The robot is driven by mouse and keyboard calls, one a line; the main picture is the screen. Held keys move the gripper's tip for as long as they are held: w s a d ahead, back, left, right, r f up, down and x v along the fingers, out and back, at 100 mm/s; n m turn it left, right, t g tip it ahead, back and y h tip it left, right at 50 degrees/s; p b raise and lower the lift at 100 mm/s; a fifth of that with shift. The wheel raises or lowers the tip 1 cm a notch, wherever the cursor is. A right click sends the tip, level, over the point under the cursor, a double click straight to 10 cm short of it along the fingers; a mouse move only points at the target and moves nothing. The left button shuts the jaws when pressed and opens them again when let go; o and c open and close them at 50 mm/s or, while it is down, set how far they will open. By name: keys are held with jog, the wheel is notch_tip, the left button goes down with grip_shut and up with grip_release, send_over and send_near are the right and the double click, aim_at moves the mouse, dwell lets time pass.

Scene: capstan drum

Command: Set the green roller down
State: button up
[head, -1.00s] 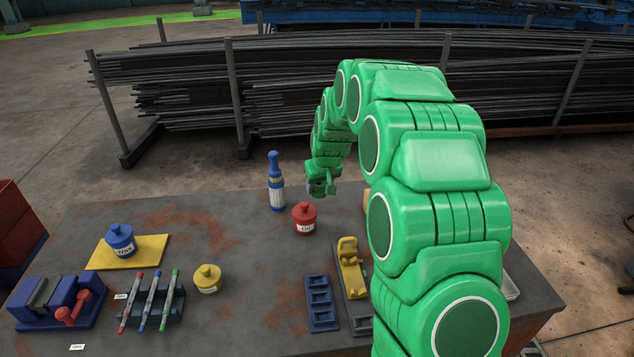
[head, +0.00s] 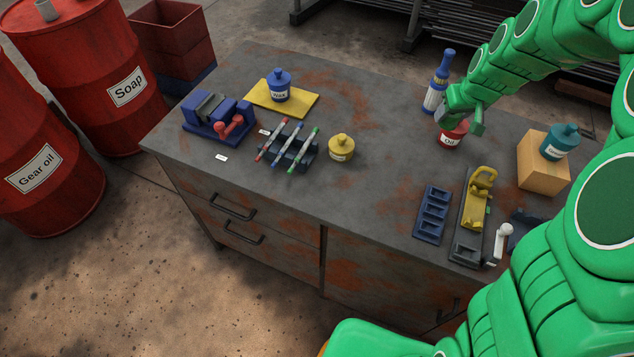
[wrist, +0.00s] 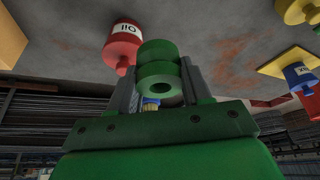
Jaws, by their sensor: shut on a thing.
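My gripper (wrist: 158,82) is shut on the green roller (wrist: 160,66), a short ribbed cylinder with a hole in its near end face, held between the two grey jaws in the wrist view. In the head view my gripper (head: 472,122) is above the workbench (head: 375,195), right beside and partly in front of the red oil jar (head: 452,138). The roller cannot be made out clearly there against my green arm. In the wrist view the oil jar (wrist: 122,45) appears just left of the roller. I cannot tell whether the roller touches anything below.
A blue-and-white bottle (head: 437,85) stands behind the oil jar. A wooden block (head: 541,165) carries a teal jar (head: 560,142) to the right. A yellow clamp (head: 476,195), blue tray (head: 432,213), yellow jar (head: 341,148) and marker rack (head: 287,146) stand nearer. The bench middle is clear.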

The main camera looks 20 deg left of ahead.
jog(key=s+a+n+g+y, duration=0.1)
jog(key=s+a+n, duration=0.4)
jog(key=s, duration=0.6)
jog(key=s+a+n+g+y, duration=0.1)
jog(key=s+a+n+g, duration=0.15)
jog(key=s+a, duration=0.65)
jog(key=s+a+n, duration=0.3)
jog(key=s+n, duration=0.2)
jog(key=s, duration=0.8)
send_over(310, 183)
jog(key=d, duration=0.2)
jog(key=shift+m, duration=0.25)
jog(key=shift+s+a+f, duration=0.1)
jog(key=shift+a+f, duration=0.05)
jog(key=shift+f, duration=4.7)
jog(key=shift+a+f, duration=0.1)
jog(key=shift+f, duration=1.55)
jog(key=shift+f, duration=0.15)
jog(key=o, duration=1.1)
jog(key=shift+c, duration=0.2)
